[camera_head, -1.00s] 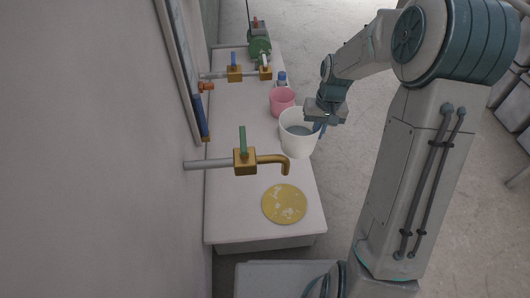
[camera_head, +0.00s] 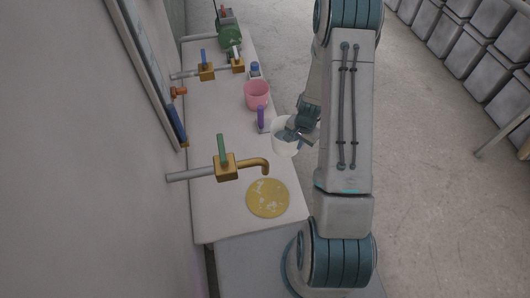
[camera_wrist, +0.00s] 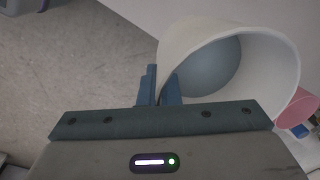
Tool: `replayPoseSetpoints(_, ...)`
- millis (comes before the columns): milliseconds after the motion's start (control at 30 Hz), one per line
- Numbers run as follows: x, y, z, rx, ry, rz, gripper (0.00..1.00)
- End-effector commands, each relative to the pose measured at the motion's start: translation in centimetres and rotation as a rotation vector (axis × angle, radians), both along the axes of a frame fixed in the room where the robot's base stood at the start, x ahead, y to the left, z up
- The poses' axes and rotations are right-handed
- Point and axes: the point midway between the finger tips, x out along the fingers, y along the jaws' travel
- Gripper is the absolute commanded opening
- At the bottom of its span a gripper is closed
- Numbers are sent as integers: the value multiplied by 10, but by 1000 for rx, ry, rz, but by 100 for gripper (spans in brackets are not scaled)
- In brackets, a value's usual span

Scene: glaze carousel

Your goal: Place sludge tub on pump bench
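The sludge tub (camera_head: 279,143) is a white round tub with grey stuff inside. In the head view it is at the right edge of the long pale bench (camera_head: 205,222), partly hidden by my arm. In the wrist view the tub (camera_wrist: 276,62) is large at the upper right, its mouth towards the camera. My gripper (camera_head: 296,134) is at the tub's rim. In the wrist view the two blue fingers (camera_wrist: 162,82) stand close together with the tub's near wall between them. A green pump (camera_head: 229,36) stands at the bench's far end. I cannot tell whether this is the pump bench.
A pink pot (camera_head: 257,93), a purple upright handle (camera_head: 261,117) and a small blue-topped item (camera_head: 255,69) stand on the bench. A brass tap (camera_head: 226,167) juts from the wall over it, near a yellow disc (camera_head: 267,198). Floor to the right is open; grey bins (camera_head: 460,45) line the far right.

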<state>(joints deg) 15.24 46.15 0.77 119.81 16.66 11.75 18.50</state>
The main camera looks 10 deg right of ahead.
Motion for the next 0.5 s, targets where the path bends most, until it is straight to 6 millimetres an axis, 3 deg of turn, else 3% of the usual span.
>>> replayPoseSetpoints(100, -13, -14, -10, 1, 1, -94, 0)
replayPoseSetpoints(233, -16, -18, -18, 1, -2, -132, 0)
replayPoseSetpoints(367, -9, -4, -31, 2, -1, -137, 0)
replayPoseSetpoints(500, 9, 21, -51, 1, -3, -134, 0)
